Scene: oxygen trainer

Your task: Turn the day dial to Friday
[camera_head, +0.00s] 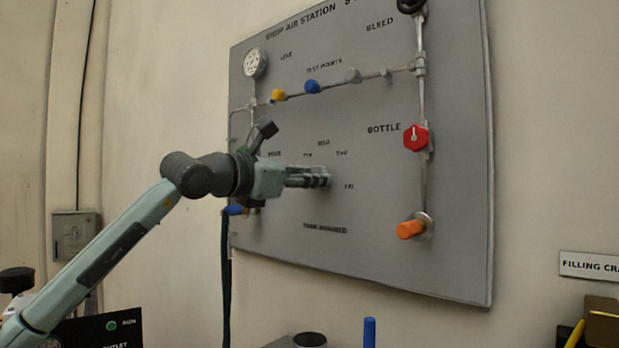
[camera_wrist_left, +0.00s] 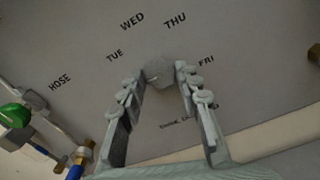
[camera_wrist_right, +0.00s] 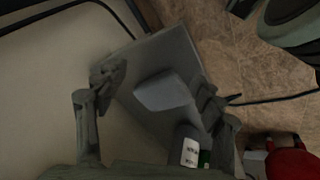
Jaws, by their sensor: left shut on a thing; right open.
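The day dial (camera_wrist_left: 160,71) is a small grey knob on the grey panel, ringed by the labels TUE, WED, THU and FRI. A faint pale mark shows on its left side, but I cannot tell for sure which day it points to. My left gripper (camera_head: 318,178) reaches the panel from the left and is shut on the dial, one finger on each side in the left wrist view. In the head view the fingers mostly hide the dial. My right gripper (camera_wrist_right: 152,92) shows only in the right wrist view, open, away from the panel.
The panel (camera_head: 460,240) also carries a gauge (camera_head: 255,63), a red bottle knob (camera_head: 416,138), an orange knob (camera_head: 411,229) and small coloured test points. A green knob (camera_wrist_left: 24,114) lies left of the dial. A grey block (camera_wrist_right: 163,91) on a plate shows beyond my right fingers.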

